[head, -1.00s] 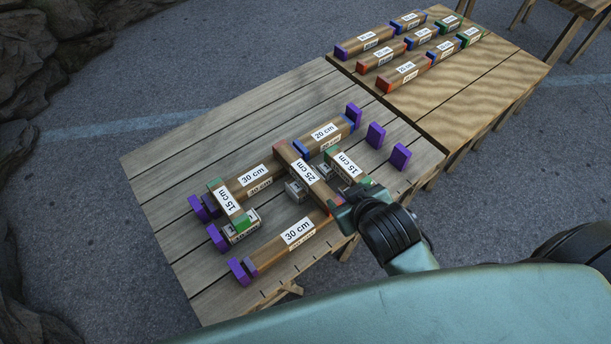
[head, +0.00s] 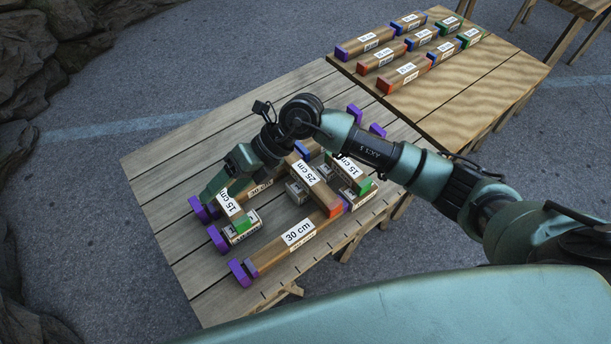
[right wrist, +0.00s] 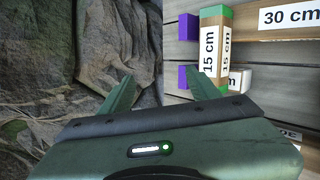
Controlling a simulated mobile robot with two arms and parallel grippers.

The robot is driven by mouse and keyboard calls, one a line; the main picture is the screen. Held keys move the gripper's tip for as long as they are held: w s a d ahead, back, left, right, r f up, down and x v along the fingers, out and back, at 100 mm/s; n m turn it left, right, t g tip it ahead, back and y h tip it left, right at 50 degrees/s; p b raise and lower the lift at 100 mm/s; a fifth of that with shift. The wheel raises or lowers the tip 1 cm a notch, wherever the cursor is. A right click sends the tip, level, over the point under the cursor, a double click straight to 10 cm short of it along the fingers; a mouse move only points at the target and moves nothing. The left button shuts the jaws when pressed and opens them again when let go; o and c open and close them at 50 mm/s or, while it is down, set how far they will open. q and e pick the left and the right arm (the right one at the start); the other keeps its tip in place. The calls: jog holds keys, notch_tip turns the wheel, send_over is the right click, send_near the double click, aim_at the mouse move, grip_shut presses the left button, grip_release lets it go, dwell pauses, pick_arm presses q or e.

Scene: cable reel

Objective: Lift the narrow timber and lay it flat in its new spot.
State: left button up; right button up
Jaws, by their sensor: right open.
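My right gripper (head: 210,194) is open at the left end of the grey plank table, beside the left 15 cm timber. In the right wrist view the gripper (right wrist: 162,90) has nothing between its fingers. This timber (head: 241,216) has green ends and rests raised on a small labelled block; it also shows right of the fingers in the right wrist view (right wrist: 208,62). A 25 cm timber (head: 323,188) with red ends lies across the middle. A second 15 cm timber (head: 350,170) lies right of it. A front 30 cm timber (head: 283,248) lies nearest me. My left gripper is out of view.
Purple stops (head: 239,271) stand at both ends of the layout. My right arm hides part of the back 30 cm timber (head: 262,187) and most of the 20 cm one. A yellowish table (head: 480,85) behind holds rows of labelled timbers; its front right is clear.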

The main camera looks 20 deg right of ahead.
jog(key=w+d+f+h, duration=0.3)
jog(key=d+f+h, duration=0.1)
jog(key=d, duration=0.3)
jog(key=h, duration=0.6)
send_over(306, 173)
jog(key=shift+f+m, duration=0.3)
jog(key=shift+f, duration=0.15)
notch_tip(306, 173, down, 6)
jog(key=shift+f+p, duration=0.25)
jog(key=shift+p, duration=0.15)
jog(key=shift+w+f, duration=0.1)
jog(key=shift+f, duration=0.25)
grip_shut()
